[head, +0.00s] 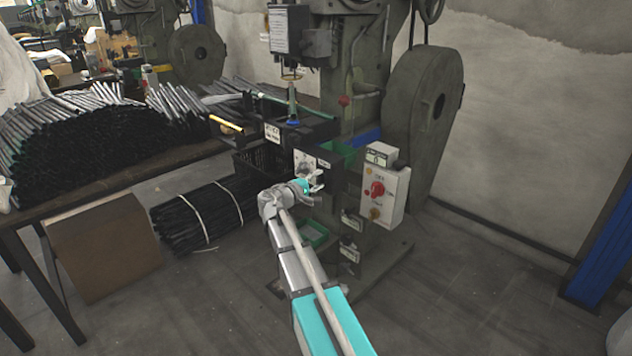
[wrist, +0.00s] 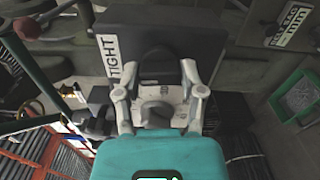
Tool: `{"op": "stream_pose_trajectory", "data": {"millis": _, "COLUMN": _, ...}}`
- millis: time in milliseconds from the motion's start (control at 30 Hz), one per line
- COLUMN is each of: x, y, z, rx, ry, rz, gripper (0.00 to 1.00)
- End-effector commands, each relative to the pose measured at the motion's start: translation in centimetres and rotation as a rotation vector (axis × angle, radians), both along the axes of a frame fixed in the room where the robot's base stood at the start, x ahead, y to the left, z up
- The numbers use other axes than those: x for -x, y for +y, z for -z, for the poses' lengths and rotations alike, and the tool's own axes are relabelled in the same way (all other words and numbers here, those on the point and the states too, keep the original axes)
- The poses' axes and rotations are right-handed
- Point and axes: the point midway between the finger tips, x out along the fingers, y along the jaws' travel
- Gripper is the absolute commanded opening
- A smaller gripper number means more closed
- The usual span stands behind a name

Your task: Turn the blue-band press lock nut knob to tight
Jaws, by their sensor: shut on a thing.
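The lock nut knob (wrist: 157,90) sits between the two fingers of my gripper (wrist: 158,82) in the wrist view. My gripper is shut on it from both sides. Behind it is a dark plate (wrist: 205,45) with a white "TIGHT" label (wrist: 112,52) on its left side. In the head view my gripper (head: 313,184) is at the front of the press (head: 365,100), just below a pale plate (head: 304,161). A blue band (head: 293,123) shows on the press tool above. In the head view my gripper partly hides the knob. I cannot tell its exact turn angle.
A control box (head: 384,196) with a red knob sticks out right of my gripper. A large flywheel guard (head: 423,115) stands behind it. A table with stacked dark rods (head: 90,145) is at left, with bundled rods (head: 205,215) on the floor. The floor at front right is clear.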

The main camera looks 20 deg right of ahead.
Motion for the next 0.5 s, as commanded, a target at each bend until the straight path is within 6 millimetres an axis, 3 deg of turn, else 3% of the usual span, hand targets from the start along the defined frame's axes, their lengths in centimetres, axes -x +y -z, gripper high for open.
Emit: {"op": "stream_pose_trajectory", "data": {"millis": 500, "x": 0.28, "y": -0.23, "z": 0.04, "rx": -0.042, "ry": -0.112, "rz": 0.009, "gripper": 0.04}}
